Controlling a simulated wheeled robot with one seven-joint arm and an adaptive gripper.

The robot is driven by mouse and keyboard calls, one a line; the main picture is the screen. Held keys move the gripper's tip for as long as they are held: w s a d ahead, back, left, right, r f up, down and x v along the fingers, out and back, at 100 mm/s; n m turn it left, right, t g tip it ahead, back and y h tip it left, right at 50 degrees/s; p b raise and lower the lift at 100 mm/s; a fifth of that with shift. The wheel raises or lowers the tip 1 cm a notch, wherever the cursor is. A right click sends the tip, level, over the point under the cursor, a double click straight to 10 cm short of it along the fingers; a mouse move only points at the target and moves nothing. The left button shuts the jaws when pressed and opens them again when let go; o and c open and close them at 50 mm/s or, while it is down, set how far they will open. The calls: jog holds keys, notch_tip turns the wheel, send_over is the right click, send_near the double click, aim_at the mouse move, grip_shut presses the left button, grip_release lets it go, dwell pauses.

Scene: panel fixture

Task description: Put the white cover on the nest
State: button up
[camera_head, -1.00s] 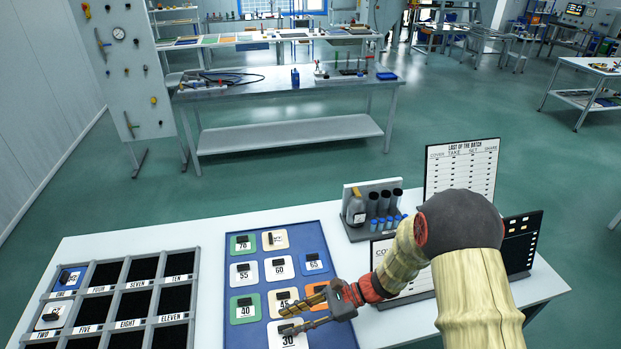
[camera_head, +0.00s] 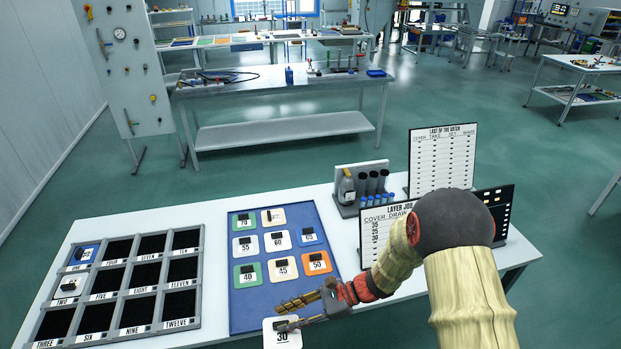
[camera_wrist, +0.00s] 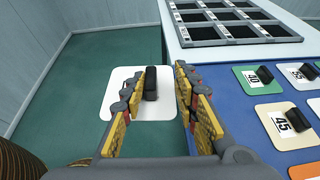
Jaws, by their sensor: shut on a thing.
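The white cover marked 30 (camera_head: 283,337) is a square plate with a black grip block. My gripper (camera_head: 284,315) is shut on it. In the wrist view the white cover (camera_wrist: 118,103) lies beyond the fingers (camera_wrist: 157,80), with its black block between them and floor showing around its edges, so it is held up. In the head view it overlaps the near edge of the blue board. The grey compartment tray (camera_head: 202,285) stands to the left. Its cells have name labels; cell ONE holds a blue piece and cell TWO a white one. I cannot tell which cell is the nest.
The blue board (camera_head: 236,300) holds several covers in white, green, cream and orange, including 40 (camera_head: 248,277), 45 (camera_head: 282,268) and 50 (camera_head: 316,263). A bottle and tube rack (camera_head: 362,190) and upright sign boards (camera_head: 443,160) stand behind. A white table strip lies between tray and board.

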jog(key=shift+w+a+m+t, duration=0.2)
jog(key=shift+w+m+t, duration=0.4)
jog(key=shift+w+t, duration=0.15)
jog(key=w+d+m+t+h, duration=0.4)
jog(key=w+d+m+t, duration=0.7)
jog(key=d, duration=0.5)
jog(key=w+d+f+m+t+h, duration=0.1)
jog(key=d+f+m+t+h, duration=0.2)
jog(key=d, duration=0.8)
jog(key=w+a+r+m+h, duration=0.1)
jog(key=w+r+h, duration=0.1)
jog(key=r, duration=1.4)
jog(key=shift+w+a+r, duration=0.35)
jog(key=shift+w, duration=0.3)
